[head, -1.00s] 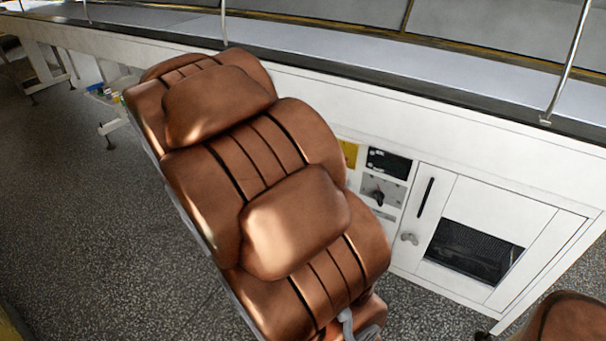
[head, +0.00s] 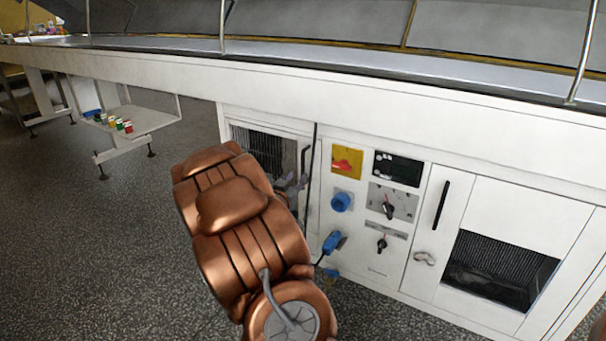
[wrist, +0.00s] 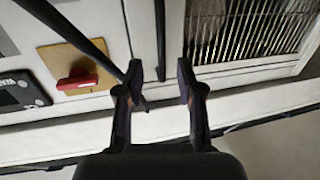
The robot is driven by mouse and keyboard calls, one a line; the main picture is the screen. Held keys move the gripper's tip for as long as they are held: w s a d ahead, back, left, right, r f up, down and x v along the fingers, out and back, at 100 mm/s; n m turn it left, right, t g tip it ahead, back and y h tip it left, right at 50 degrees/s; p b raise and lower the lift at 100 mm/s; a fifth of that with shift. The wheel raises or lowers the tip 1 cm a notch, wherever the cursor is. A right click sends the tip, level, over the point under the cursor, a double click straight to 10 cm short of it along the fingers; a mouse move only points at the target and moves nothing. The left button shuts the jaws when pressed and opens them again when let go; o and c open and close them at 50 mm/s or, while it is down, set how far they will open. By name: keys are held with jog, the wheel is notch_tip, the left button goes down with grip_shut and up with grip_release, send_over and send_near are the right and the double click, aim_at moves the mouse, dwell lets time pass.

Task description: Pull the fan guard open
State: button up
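The fan guard (head: 262,148) is a dark barred grille in a white frame, left of the control panel in the head view. It also shows at the upper right of the wrist view (wrist: 245,32). Its black upright handle (wrist: 161,40) lies between my fingertips in the wrist view, with clear space on both sides. My gripper (wrist: 161,75) is open and empty at one end of this handle. In the head view my gripper (head: 291,184) is small and in front of the guard, whose lower part my arm hides. The guard looks shut.
A black cable (wrist: 82,38) runs diagonally beside the left finger, close to it. A yellow plate with a red switch (head: 346,162), a blue socket (head: 342,202) and a blue plug (head: 333,242) are right of the guard. A second grille door (head: 500,262) is farther right.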

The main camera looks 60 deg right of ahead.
aim_at(303, 168)
jog(key=shift+b+x, duration=0.85)
jog(key=shift+x, duration=2.65)
jog(key=shift+w, duration=0.1)
grip_shut()
